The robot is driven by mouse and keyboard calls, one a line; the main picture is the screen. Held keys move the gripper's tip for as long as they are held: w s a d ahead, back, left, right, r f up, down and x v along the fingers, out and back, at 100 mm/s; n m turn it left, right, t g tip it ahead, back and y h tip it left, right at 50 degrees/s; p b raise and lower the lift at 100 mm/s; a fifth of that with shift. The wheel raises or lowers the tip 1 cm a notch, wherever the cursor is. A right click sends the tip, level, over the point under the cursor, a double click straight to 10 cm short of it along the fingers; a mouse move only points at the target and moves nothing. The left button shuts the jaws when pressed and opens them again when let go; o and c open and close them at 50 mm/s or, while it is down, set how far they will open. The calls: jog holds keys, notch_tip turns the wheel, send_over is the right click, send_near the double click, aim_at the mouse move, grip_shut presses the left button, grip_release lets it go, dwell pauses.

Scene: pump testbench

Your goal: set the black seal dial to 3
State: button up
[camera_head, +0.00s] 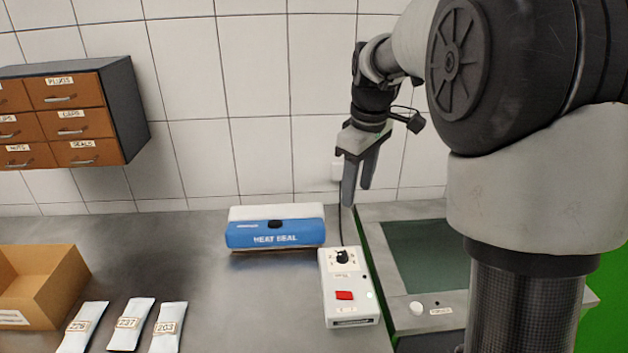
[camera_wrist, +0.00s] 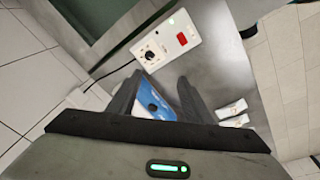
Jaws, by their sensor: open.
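A white control box (camera_head: 349,298) on the bench has a black dial (camera_head: 343,257) with small marks around it, too small to read. A red switch (camera_head: 344,295) sits below the dial. The box, dial (camera_wrist: 149,55) and red switch (camera_wrist: 182,38) also show in the wrist view. A blue and white heat sealer (camera_head: 250,236) stands left of the box and carries a black knob (camera_head: 274,224) on its front. I cannot tell from the labels which one is the seal dial. My gripper (camera_head: 357,194) is open and empty, above and behind the box, touching neither.
A cable runs from the box up to a wall socket. A machine with a dark green panel (camera_head: 425,255) stands right of the box. Pouches (camera_head: 127,325) and a cardboard box (camera_head: 45,290) lie left. Drawers (camera_head: 70,120) hang on the wall. Bench between is clear.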

aim_at(343, 254)
jog(key=w+f+n+g, duration=0.2)
jog(key=w+f+n, duration=0.2)
jog(key=w+f, duration=0.55)
jog(key=f, duration=0.5)
jog(key=f+p, duration=0.1)
jog(key=f, duration=1.1)
jog(key=shift+s+a+f+p, duration=0.15)
jog(key=shift+s+f+p, duration=0.15)
jog(key=shift+p, duration=0.1)
jog(key=shift+c, duration=0.5)
jog(key=c, duration=1)
jog(key=shift+o, duration=0.2)
